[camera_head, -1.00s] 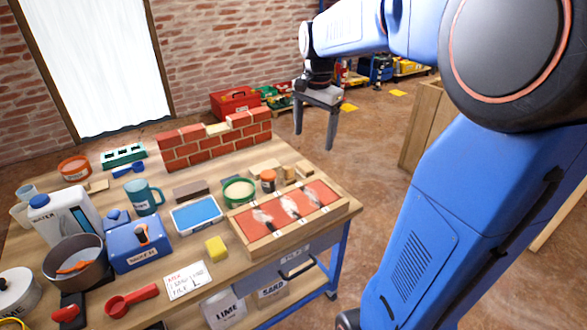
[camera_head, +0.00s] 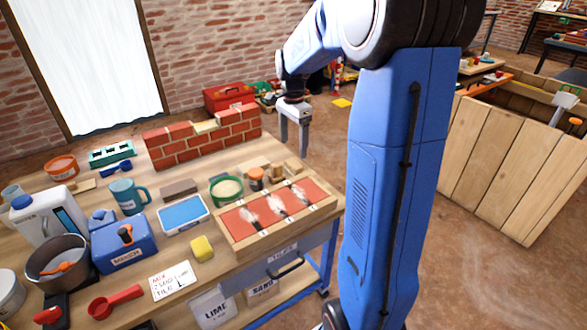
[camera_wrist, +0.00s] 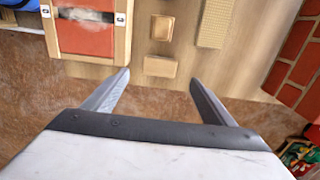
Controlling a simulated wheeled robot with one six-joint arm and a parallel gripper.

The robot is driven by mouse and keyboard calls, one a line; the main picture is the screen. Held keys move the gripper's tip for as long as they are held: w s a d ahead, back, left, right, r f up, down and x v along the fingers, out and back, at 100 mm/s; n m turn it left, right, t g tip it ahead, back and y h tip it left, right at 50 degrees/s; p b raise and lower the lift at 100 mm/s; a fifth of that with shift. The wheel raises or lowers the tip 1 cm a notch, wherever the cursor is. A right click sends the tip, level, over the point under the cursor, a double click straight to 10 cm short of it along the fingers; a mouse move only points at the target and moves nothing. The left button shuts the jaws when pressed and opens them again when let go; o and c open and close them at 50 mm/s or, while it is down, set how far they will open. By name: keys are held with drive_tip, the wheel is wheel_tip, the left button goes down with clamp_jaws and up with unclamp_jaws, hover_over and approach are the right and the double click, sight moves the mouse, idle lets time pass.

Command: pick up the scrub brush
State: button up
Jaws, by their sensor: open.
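I cannot pick out the scrub brush for certain. A dark brown block (camera_head: 179,188) lies mid-table behind the blue tray, and its kind is unclear. My gripper (camera_head: 293,149) hangs empty with its fingers apart, by the table's far right edge. In the wrist view my gripper (camera_wrist: 158,78) has its open fingers over the table edge and floor. Ahead of them lie a small wooden block (camera_wrist: 160,66), another block (camera_wrist: 163,28) and a ribbed tan piece (camera_wrist: 214,22). None is between the fingers.
A small brick wall (camera_head: 203,139) stands at the table's back. A red-bottomed wooden tray (camera_head: 243,240) is at the right, with a yellow sponge (camera_head: 202,249) beside it. A blue box (camera_head: 122,247) and jug (camera_head: 45,217) crowd the left. A wooden crate (camera_head: 500,170) stands at right.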

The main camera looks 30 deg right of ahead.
sight(294, 163)
drive_tip(key=shift+d+f, duration=0.1)
drive_tip(key=shift+f, duration=4.45)
drive_tip(key=c, duration=1.2)
